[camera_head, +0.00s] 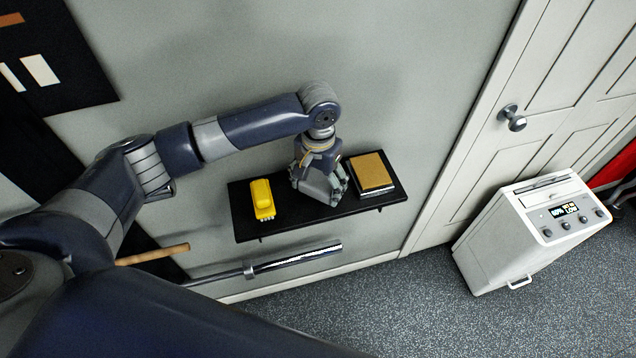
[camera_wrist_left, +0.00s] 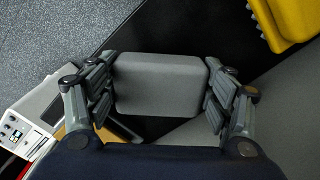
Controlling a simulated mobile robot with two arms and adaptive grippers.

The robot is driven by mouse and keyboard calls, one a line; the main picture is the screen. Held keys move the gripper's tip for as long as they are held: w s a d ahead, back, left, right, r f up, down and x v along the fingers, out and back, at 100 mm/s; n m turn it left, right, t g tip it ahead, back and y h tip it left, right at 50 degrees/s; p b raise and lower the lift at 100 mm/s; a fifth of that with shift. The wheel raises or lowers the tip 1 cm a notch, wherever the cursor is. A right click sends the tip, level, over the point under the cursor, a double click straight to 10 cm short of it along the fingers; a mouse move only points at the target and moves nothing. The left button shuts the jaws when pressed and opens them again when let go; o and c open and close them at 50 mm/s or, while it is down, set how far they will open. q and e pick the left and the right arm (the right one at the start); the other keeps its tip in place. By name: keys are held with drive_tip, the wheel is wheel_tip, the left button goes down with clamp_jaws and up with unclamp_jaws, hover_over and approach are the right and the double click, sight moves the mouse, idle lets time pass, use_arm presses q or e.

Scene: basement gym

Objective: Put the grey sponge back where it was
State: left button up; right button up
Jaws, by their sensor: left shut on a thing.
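The grey sponge (camera_wrist_left: 160,84) is a rounded grey block between the two fingers of my left gripper in the left wrist view. My left gripper (camera_head: 320,188) is shut on it and points down at the black wall shelf (camera_head: 285,218), between a yellow object and a stack of books. In the head view the fingers largely hide the sponge. I cannot tell whether it touches the shelf or hangs just above it. My right gripper is not in view.
The yellow object (camera_head: 263,199) stands on the shelf's left part, and the books (camera_head: 372,172) lie on its right part. A metal bar (camera_head: 295,259) sticks out below the shelf. A white appliance (camera_head: 525,235) stands by the door (camera_head: 540,100) at right.

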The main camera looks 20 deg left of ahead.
sight(318, 183)
use_arm(q)
drive_tip(key=shift+f, duration=0.6)
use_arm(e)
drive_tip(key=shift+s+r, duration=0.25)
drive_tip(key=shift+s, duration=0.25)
use_arm(q)
drive_tip(key=o, duration=0.9)
drive_tip(key=shift+f, duration=0.1)
drive_tip(key=shift+o, duration=0.2)
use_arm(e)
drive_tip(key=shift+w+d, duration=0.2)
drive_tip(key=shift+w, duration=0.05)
use_arm(q)
wheel_tip(318, 183, up, 11)
drive_tip(key=b, duration=0.2)
drive_tip(key=shift+b, duration=0.3)
drive_tip(key=shift+r, duration=0.65)
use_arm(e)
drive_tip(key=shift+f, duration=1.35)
